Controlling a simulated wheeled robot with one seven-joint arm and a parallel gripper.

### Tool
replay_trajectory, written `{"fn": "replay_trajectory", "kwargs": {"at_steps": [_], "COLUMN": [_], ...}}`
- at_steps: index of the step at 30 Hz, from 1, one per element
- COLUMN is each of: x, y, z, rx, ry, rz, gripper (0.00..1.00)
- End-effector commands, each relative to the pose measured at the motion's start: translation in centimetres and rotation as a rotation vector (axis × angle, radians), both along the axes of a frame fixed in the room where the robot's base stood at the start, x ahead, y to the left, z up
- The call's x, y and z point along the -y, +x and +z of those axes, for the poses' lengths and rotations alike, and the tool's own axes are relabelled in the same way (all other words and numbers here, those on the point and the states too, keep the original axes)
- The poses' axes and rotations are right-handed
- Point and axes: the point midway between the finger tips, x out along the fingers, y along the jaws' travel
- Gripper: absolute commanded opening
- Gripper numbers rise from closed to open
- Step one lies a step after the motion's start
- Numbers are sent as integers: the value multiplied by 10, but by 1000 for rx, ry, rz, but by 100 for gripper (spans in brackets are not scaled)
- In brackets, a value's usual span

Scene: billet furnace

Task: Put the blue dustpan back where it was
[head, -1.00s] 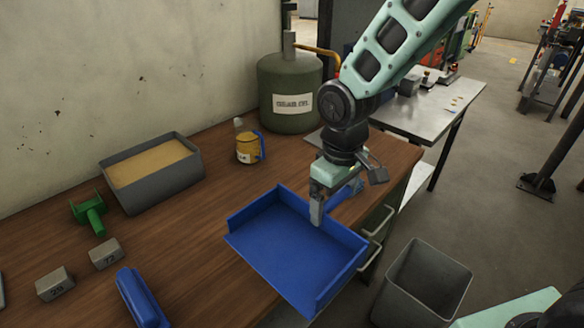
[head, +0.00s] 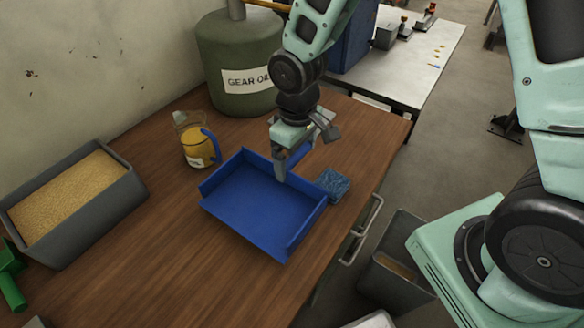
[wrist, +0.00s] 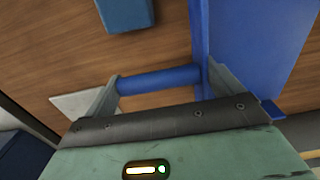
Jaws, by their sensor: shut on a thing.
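The blue dustpan (head: 255,205) is over the wooden bench in the head view, its open tray facing up and roughly level. My gripper (head: 280,170) is shut on it at its back right side. In the wrist view, the blue handle (wrist: 160,80) lies between my fingers (wrist: 162,82), and part of the pan (wrist: 255,45) shows at the right. I cannot tell whether the pan touches the bench top or hangs just above it.
A blue sponge (head: 333,184) lies close right of the pan. A jug with yellow contents (head: 196,145) stands behind left, near the gear oil tank (head: 245,60). A sand-filled grey box (head: 75,200) stands left. A grey bin (head: 395,270) stands beside the wooden bench (head: 165,265).

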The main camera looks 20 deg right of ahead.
Motion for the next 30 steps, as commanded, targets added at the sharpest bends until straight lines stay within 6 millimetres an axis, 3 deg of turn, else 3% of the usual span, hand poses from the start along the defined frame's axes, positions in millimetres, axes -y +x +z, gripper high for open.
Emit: {"fn": "replay_trajectory", "kwargs": {"at_steps": [9,22,23,30], "x": [-1,0,0,0], "y": [0,0,0,0], "z": [-39,-47,-46,-45], "rx": [0,1,1,1], "ry": [0,1,1,1], "rz": [2,1,0,1], "gripper": [59,59,97,100]}}
